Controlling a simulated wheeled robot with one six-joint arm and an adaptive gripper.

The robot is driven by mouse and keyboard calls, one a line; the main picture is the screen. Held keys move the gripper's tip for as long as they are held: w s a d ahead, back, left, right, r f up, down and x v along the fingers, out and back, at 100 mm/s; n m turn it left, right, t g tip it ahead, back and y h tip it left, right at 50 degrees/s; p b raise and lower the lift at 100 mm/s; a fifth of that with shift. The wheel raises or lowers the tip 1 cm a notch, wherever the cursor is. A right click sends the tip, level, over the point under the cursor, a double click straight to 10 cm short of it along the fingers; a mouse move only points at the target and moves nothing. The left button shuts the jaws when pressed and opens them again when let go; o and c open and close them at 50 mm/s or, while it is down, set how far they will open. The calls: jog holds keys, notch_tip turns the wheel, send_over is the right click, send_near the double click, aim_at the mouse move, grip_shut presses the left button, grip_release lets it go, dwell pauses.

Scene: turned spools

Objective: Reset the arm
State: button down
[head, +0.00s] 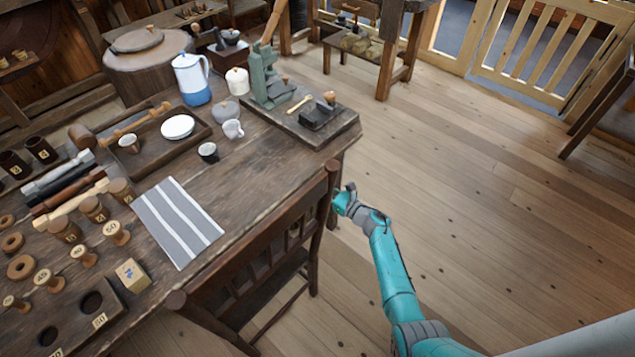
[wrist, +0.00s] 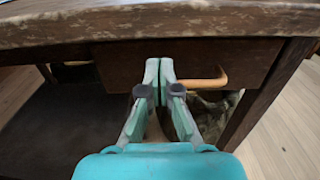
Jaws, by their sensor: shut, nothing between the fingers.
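My teal arm reaches out on the right side of the head view. Its end, my gripper, shows in the wrist view (wrist: 159,75), with both fingers together and nothing between them. In the wrist view the fingers point at the dark wooden front of the table (wrist: 110,58), just below its worn top edge. A curved wooden handle (wrist: 205,80) is just right of the fingertips. I cannot tell whether the fingers touch anything. In the head view the gripper's end is by the table's right corner, and its fingertips are hard to make out.
The work table (head: 250,185) holds spools, a striped cloth (head: 178,222), a tray (head: 160,150), a blue and white jug (head: 192,80) and a green press (head: 265,75). A wooden chair (head: 300,240) stands against its front edge. The plank floor (head: 480,190) to the right is clear.

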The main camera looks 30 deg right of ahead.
jog(key=v, duration=0.7)
jog(key=shift+s+d, duration=0.2)
jog(key=shift+s, duration=0.1)
